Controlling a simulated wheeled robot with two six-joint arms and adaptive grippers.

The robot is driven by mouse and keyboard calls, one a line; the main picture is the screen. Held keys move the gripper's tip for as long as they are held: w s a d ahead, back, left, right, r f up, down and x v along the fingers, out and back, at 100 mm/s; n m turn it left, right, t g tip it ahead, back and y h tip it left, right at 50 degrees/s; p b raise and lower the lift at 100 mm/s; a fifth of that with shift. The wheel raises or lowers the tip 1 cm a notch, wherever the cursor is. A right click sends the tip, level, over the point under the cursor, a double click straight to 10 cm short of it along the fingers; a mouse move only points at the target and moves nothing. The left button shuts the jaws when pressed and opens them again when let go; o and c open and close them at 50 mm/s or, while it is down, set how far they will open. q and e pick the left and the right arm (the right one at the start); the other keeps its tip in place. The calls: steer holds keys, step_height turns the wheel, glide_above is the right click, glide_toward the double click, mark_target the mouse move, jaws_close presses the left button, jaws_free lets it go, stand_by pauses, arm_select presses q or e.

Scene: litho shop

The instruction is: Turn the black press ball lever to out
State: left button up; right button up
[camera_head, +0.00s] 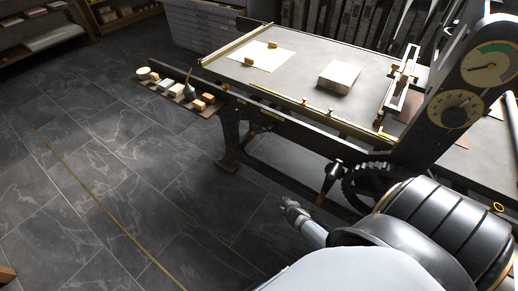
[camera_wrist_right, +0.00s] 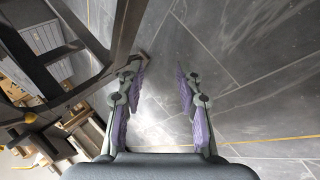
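A dark lever (camera_head: 329,182) hangs tilted on the front side of the press, beside a black gear wheel. It looks like the black ball lever, with its dark lower end pointing down and left. My right gripper shows as a small grey part (camera_head: 292,207) in the head view, left of and below the lever and apart from it. In the right wrist view my right gripper (camera_wrist_right: 161,77) is open, its purple-padded fingers apart with only floor between them. I cannot identify the lever in the wrist view. My left gripper is not in view.
The press bed (camera_head: 310,65) carries a paper sheet (camera_head: 264,56) and a pale block (camera_head: 339,76). A gauge column (camera_head: 462,90) rises at the right. A side shelf (camera_head: 180,94) holds small blocks. The dark tiled floor (camera_head: 120,170) at left is clear. Press framework (camera_wrist_right: 115,50) borders the wrist view's left.

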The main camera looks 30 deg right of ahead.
steer(key=w+d+n+t+h+b, duration=0.1)
steer(key=w+d+n+t+b, duration=0.15)
steer(key=w+b, duration=0.4)
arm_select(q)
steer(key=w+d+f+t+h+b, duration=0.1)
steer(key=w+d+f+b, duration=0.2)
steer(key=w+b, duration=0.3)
arm_select(e)
steer(key=n+t+h+b, duration=0.3)
steer(key=n+t+b, duration=0.35)
steer(key=n, duration=0.45)
glide_toward(260, 132)
steer(key=shift+m+t, duration=0.25)
steer(key=shift+t, duration=0.05)
steer(key=x, duration=0.3)
steer(key=b+x, duration=0.1)
steer(key=x, duration=0.3)
steer(key=f+x, duration=0.1)
steer(key=x, duration=0.2)
steer(key=shift+w+d+f, duration=0.1)
steer(key=shift+w+d, duration=0.1)
steer(key=shift+d, duration=0.1)
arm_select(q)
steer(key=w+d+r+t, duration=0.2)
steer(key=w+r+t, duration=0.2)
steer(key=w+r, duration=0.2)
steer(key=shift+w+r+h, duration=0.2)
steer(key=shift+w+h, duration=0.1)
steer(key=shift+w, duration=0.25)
